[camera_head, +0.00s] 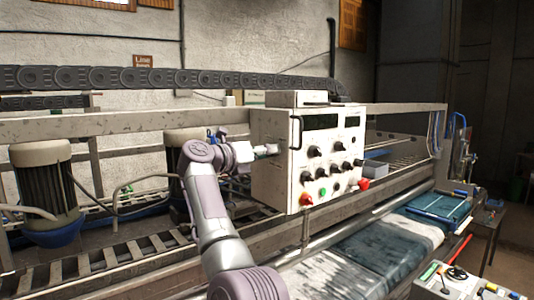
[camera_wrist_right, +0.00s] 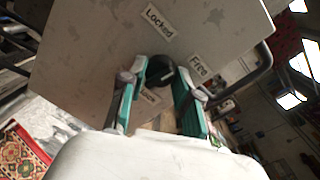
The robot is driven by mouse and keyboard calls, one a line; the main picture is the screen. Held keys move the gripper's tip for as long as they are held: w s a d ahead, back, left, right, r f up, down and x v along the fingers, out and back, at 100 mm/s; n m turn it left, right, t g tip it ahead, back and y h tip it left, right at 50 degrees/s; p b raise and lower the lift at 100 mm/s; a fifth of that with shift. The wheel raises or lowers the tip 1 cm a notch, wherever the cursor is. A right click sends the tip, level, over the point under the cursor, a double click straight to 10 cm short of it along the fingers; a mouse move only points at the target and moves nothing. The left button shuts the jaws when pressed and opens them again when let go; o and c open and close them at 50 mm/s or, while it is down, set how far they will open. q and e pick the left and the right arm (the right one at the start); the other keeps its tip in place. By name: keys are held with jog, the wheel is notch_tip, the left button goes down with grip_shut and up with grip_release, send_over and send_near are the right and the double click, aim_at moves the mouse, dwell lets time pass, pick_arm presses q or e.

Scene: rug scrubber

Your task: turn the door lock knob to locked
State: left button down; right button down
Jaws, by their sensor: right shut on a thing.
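The door lock knob (camera_wrist_right: 159,71) is a small black knob on the side panel of the control box (camera_head: 272,175). In the right wrist view a "Locked" label (camera_wrist_right: 159,20) and a "Free" label (camera_wrist_right: 200,66) are on the panel near it. My right gripper (camera_wrist_right: 161,80) has its green-edged fingers on either side of the knob and is shut on it. The fingers partly hide the knob, and I cannot tell which label it points at. In the head view my right gripper (camera_head: 265,149) reaches the box's left side. My left gripper is not in view.
The box's front has several black knobs, a green button (camera_head: 322,191) and red buttons. Grey motors (camera_head: 45,180) and a roller frame stand to the left. A wet rug (camera_head: 375,255) lies below the box. A handle (camera_wrist_right: 252,70) projects beside the panel.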

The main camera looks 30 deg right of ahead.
jog(key=n, duration=0.5)
jog(key=n+g, duration=0.1)
jog(key=n, duration=0.4)
jog(key=shift+w+r, duration=0.1)
jog(key=shift+r, duration=0.1)
jog(key=shift+n, duration=0.4)
jog(key=c, duration=0.8)
grip_release()
jog(key=shift+f, duration=0.1)
jog(key=shift+a, duration=0.15)
jog(key=a, duration=1.1)
jog(key=shift+s+a+r, duration=0.35)
jog(key=shift+s+r, duration=0.05)
jog(key=shift+r, duration=0.05)
